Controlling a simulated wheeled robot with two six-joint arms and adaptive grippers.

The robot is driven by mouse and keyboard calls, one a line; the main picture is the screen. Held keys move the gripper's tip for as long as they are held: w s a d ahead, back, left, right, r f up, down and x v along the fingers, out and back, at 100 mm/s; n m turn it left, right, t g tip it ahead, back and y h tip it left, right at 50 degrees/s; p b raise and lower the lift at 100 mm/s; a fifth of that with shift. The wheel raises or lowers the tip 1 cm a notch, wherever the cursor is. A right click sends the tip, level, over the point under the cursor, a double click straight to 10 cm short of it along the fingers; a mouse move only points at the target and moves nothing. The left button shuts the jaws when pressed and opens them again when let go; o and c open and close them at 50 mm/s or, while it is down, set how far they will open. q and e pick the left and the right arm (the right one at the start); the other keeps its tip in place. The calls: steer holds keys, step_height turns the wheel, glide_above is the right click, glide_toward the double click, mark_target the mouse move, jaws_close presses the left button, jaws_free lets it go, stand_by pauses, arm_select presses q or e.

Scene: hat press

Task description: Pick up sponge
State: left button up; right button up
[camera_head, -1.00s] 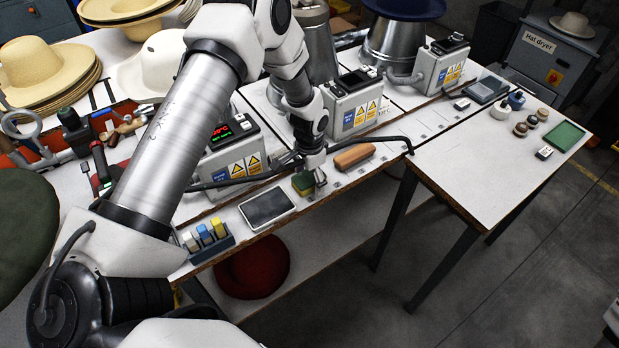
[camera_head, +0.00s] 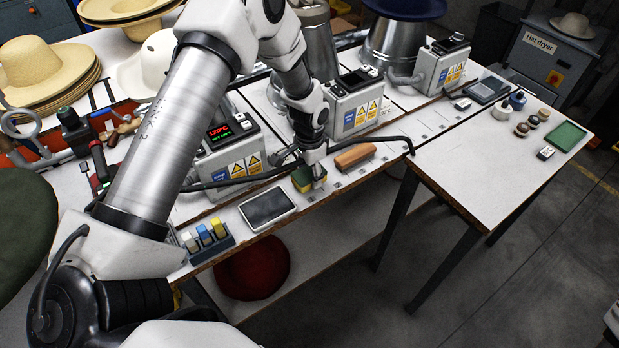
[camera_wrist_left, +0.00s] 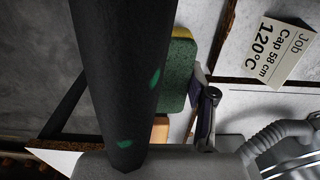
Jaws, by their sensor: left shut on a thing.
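The sponge (camera_head: 302,180), yellow with a green layer, is at the front edge of the white workbench, between the dark tablet and the brown brush. My left gripper (camera_head: 317,180) comes down on it from above and is shut on it. In the left wrist view the sponge (camera_wrist_left: 180,68) shows beside a dark finger (camera_wrist_left: 206,115), partly hidden behind a thick dark cylinder. I cannot tell whether the sponge is clear of the bench top. My right gripper is not in view.
A brown brush (camera_head: 354,156) lies close on the right. A control box (camera_head: 226,150) and black hose (camera_head: 240,181) stand behind. The floor in front is open.

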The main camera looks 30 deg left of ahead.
arm_select(q)
steer(key=shift+s+d+r+b, duration=0.1)
steer(key=shift+s+r+b, duration=0.15)
steer(key=shift+r, duration=0.2)
steer(key=shift+s+r+b, duration=0.1)
steer(key=shift+s+r, duration=0.2)
steer(key=shift+r, duration=0.1)
steer(key=s+d+r+b, duration=0.1)
steer(key=s+d+b, duration=0.2)
steer(key=s, duration=1.1)
steer(key=b, duration=0.3)
steer(key=shift+s+r, duration=0.3)
steer(key=c, duration=0.3)
